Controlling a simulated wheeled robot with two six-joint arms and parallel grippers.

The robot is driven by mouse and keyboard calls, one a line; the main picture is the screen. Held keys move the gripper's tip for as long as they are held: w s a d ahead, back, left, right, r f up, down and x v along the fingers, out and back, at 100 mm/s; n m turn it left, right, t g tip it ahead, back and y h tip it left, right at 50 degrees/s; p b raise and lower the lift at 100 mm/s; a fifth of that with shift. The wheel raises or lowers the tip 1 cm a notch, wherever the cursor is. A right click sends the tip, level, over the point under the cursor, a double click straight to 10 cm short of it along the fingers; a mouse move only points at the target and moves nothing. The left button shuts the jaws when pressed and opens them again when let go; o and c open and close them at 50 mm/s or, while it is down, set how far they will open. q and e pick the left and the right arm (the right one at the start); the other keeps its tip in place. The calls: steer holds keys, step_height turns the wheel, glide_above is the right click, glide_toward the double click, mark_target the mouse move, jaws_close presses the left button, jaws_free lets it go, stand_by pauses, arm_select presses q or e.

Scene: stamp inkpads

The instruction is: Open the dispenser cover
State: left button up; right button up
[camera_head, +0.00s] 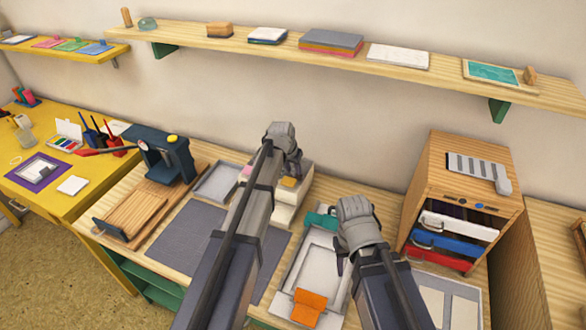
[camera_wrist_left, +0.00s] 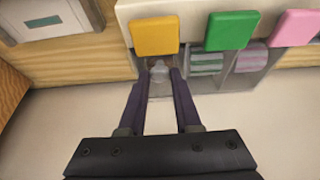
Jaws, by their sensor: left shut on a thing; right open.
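The dispenser (camera_head: 289,205) is a pale box on the wooden table, partly hidden behind my left arm. In the left wrist view the dispenser (camera_wrist_left: 190,7) has a yellow tab (camera_wrist_left: 155,35), a green tab (camera_wrist_left: 231,30) and a pink tab (camera_wrist_left: 294,27) above clear-fronted compartments. My left gripper (camera_wrist_left: 161,78) is shut on a small clear piece (camera_wrist_left: 159,72) just below the yellow tab, apparently part of the cover. In the head view my left gripper (camera_head: 292,168) is at the dispenser's back. My right gripper (camera_head: 341,258) is open and empty.
A grey tray (camera_head: 288,272) with an orange piece (camera_head: 309,306) lies beside and below my right gripper. A wooden drawer cabinet (camera_head: 418,195) stands to the right. A dark-blue press (camera_head: 165,160) is at the left. A grey mat (camera_head: 180,235) is partly covered by my left arm.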

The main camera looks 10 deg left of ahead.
arm_select(q)
jaws_close()
stand_by(0.8)
steer(key=a, duration=0.2)
steer(key=w+a, duration=0.1)
steer(key=a, duration=0.5)
steer(key=shift+w, duration=0.25)
steer(key=o, duration=0.8)
jaws_free()
